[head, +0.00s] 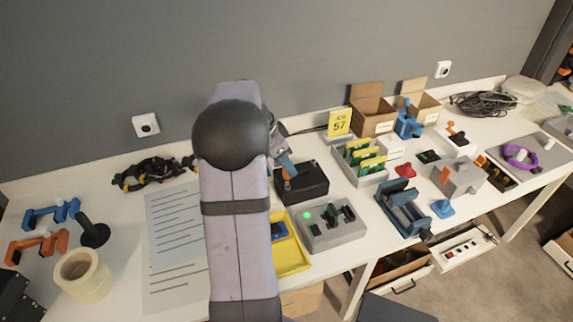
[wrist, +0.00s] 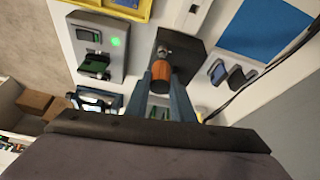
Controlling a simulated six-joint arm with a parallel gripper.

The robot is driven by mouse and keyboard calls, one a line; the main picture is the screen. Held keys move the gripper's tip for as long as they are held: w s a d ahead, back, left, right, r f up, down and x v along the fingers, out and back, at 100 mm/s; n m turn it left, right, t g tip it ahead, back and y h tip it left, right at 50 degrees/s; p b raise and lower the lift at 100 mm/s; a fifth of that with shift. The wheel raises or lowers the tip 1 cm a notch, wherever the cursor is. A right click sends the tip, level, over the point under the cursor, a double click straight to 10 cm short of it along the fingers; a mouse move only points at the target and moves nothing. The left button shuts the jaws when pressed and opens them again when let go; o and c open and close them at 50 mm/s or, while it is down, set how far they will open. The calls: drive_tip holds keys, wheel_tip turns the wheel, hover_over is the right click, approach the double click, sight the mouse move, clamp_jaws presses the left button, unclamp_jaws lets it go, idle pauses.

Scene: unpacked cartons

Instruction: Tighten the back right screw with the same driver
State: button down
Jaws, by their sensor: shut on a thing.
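My gripper (wrist: 162,84) is shut on the orange handle of the driver (wrist: 161,71), which sits between its two blue-grey fingers. A short metal part shows beyond the handle, over a black block (wrist: 186,50). In the head view my gripper (head: 286,163) is above the left part of the black block (head: 308,187), with a bit of the orange driver (head: 289,172) showing below the fingers. I cannot tell whether the driver's tip touches the block. No screw head can be made out, and the back right screw cannot be picked out.
A grey box with a green light (head: 333,232) and a yellow tray (head: 293,258) stand in front of the block. A card rack (head: 357,166) and a blue fixture (head: 401,209) are to the right. Papers (head: 172,235) and a tape roll (head: 82,274) lie left. My arm hides the middle.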

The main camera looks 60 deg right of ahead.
drive_tip(key=shift+r+p, duration=1.15)
drive_tip(key=shift+r, duration=0.75)
